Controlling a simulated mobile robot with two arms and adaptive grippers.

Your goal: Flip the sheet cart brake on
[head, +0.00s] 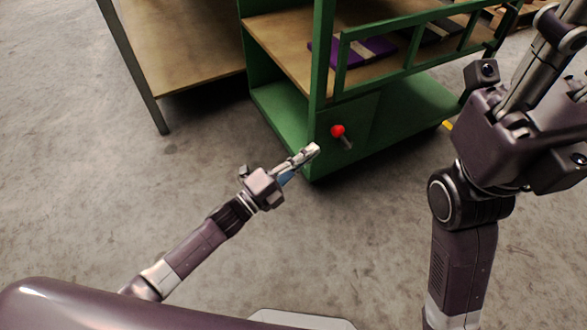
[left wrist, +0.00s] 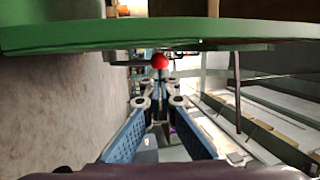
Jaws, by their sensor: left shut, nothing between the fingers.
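The green sheet cart (head: 275,115) stands at upper centre in the head view. Its brake lever has a red knob (head: 338,131) on a short grey stem at the cart's lower end panel. The knob also shows in the left wrist view (left wrist: 160,62), just beyond the fingertips and under the cart's green edge. My left gripper (head: 314,150) is shut and empty, a little left of and below the knob in the head view; I see no clear contact. My right gripper (head: 545,65) is large at the upper right, with its fingertips cut off by the frame.
A wooden-topped table (head: 180,50) with a grey leg stands left of the cart. A purple sheet (head: 350,50) lies on the cart's wooden shelf behind green rails (head: 400,68). The grey concrete floor (head: 350,235) before the cart is clear.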

